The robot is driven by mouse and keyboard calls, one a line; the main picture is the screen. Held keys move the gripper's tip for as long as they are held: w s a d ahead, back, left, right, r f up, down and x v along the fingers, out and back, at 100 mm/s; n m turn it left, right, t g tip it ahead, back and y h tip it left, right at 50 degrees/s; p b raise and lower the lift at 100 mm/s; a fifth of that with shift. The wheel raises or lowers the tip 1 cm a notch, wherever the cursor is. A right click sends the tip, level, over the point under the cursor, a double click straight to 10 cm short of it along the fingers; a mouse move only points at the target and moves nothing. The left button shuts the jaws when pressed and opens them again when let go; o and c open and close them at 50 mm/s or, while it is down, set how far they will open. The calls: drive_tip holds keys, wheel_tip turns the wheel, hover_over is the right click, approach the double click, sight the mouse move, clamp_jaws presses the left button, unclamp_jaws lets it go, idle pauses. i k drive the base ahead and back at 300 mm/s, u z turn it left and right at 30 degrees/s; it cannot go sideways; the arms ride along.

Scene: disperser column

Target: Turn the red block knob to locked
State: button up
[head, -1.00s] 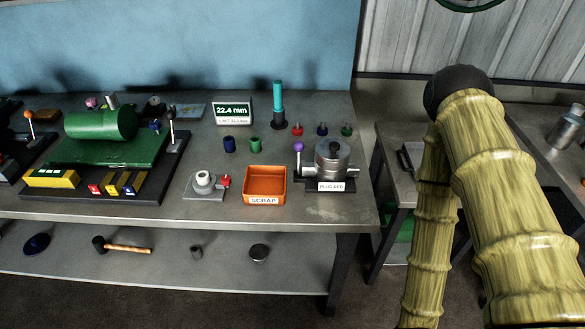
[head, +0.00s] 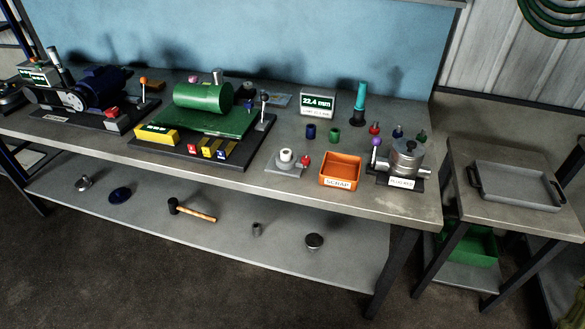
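A small grey block (head: 284,168) with a white ring on top stands on the bench, left of the orange scrap tray. A red knob (head: 305,160) is on its right side; it is too small to tell which way it is turned or whether it is locked. A separate small red-topped piece (head: 374,128) stands further back on the right. My gripper is not in view; only a sliver of my arm may show in the bottom right corner.
The orange scrap tray (head: 340,168) and a steel plug fixture with a purple-knobbed lever (head: 404,160) stand right of the block. A green machine (head: 203,108) stands to its left. A side table with a grey tray (head: 515,186) is at right. The floor in front is clear.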

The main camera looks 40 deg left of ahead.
sight(305, 160)
drive_tip(key=k, duration=0.6)
drive_tip(key=u, duration=1.4)
drive_tip(key=i, duration=0.2)
drive_tip(key=z, duration=0.1)
